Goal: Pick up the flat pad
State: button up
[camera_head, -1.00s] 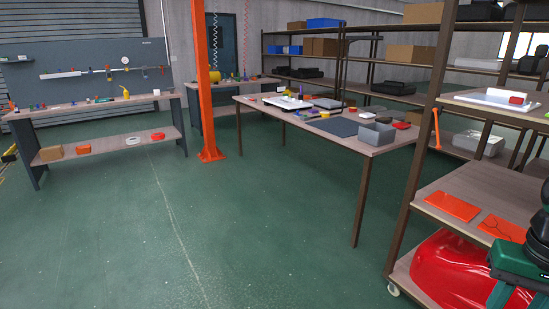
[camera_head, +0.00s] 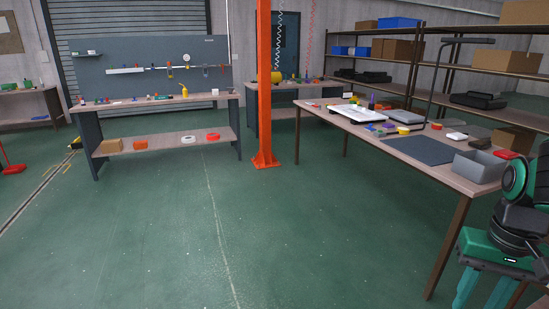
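A flat dark grey pad (camera_head: 421,150) lies on the near part of the wooden worktable (camera_head: 400,140) at the right. My gripper (camera_head: 483,294) is at the lower right, in front of the table's near end and well apart from the pad. Its two green fingers point down with a gap between them, and nothing shows in the gap. The lower ends of the fingers reach the bottom edge of the view.
A grey bin (camera_head: 478,167) stands beside the pad. A white tray (camera_head: 362,115) and small parts lie farther back. An orange post (camera_head: 265,85) stands mid-room. A workbench (camera_head: 160,104) is at the left. The green floor (camera_head: 200,230) ahead is clear.

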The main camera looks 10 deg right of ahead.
aim_at(389, 126)
jog(key=u, duration=0.1)
jog(key=i, duration=3.45)
jog(key=z, duration=0.95)
jog(key=i, duration=1.3)
jog(key=z, duration=0.75)
jog(key=i, duration=0.55)
jog(key=z, duration=0.2)
